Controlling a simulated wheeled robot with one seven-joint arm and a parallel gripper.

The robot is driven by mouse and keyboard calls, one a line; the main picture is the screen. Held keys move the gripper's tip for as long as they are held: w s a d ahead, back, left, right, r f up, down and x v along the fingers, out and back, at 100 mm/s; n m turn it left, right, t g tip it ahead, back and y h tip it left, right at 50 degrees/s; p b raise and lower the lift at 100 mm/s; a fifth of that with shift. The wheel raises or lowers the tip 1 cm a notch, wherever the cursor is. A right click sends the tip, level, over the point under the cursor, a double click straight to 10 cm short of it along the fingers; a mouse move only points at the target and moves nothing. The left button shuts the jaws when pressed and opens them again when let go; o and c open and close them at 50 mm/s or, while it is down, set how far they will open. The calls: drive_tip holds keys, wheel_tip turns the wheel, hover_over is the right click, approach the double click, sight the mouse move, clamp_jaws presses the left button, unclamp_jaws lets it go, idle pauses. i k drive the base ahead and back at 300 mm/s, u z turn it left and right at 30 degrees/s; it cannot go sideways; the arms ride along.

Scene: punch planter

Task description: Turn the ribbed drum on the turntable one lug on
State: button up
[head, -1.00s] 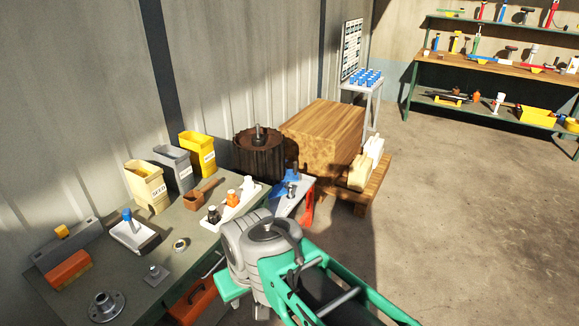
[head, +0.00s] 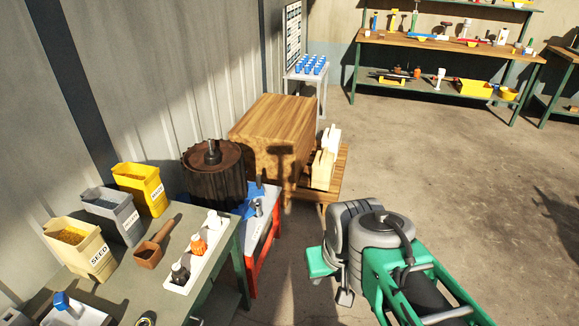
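The ribbed drum (head: 212,178) stands upright in the head view, left of centre by the wall. It is dark brown with vertical ribs and has a metal post (head: 212,152) on top. It sits at a low stand (head: 262,228) with a pale top and red legs; blue parts (head: 250,200) and a small grey upright piece show beside its base. The turntable under the drum is mostly hidden. My gripper (head: 345,297) shows only as a small grey end below my arm, right of the stand and well apart from the drum; its fingers cannot be made out.
A green workbench (head: 205,285) at lower left holds bins, a brown scoop (head: 155,245) and a white bottle tray (head: 200,258).

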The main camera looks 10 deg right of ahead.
sight(215, 170)
drive_tip(key=i, duration=1.55)
drive_tip(key=u, duration=0.3)
